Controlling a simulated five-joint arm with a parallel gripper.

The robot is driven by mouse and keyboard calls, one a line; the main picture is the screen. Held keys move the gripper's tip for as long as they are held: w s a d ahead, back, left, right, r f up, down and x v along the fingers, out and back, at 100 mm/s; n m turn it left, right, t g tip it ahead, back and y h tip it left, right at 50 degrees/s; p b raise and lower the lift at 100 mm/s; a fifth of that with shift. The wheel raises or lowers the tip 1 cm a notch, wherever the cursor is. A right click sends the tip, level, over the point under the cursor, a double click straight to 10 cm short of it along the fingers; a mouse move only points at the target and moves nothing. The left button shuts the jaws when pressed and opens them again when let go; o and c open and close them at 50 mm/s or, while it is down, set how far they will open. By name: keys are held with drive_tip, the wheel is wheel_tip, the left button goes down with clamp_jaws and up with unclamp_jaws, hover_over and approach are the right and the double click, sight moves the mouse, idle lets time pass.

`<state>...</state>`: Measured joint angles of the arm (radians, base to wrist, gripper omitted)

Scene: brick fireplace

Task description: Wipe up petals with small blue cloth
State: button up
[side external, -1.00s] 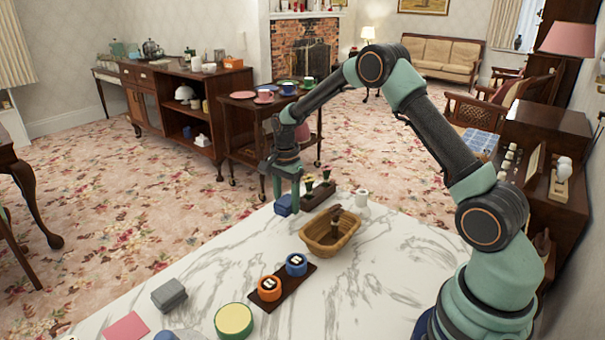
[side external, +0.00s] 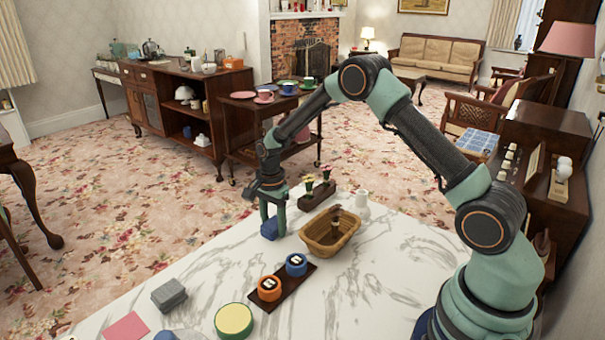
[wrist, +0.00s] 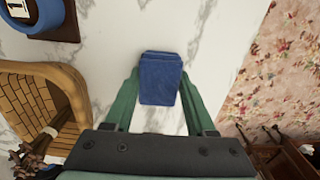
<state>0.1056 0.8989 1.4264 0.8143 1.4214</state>
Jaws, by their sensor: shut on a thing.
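A small folded blue cloth (side external: 269,231) is between the fingers of my gripper (side external: 273,216), near the left edge of the white marble tabletop (side external: 350,285). In the wrist view the blue cloth (wrist: 160,82) sits between the two green fingers of my gripper (wrist: 158,88). It is over or on the marble; I cannot tell if it touches. I cannot make out any loose petals on the marble in either view.
A wicker basket (side external: 330,246) stands just right of my gripper. Behind it are a planter with flowers (side external: 317,193) and a white jar (side external: 362,199). A dark tray (side external: 283,287) holds orange and blue round items. A grey block (side external: 168,295) lies front left.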

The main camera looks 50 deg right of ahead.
drive_tip(key=a, duration=0.2)
drive_tip(key=shift+a, duration=0.3)
drive_tip(key=shift+d, duration=4)
wheel_tip(320, 180, up, 8)
drive_tip(key=shift+a, duration=0.1)
wheel_tip(320, 180, up, 12)
hover_over(248, 248)
drive_tip(key=shift+m, duration=0.3)
wheel_tip(248, 248, down, 20)
drive_tip(key=shift+r, duration=0.15)
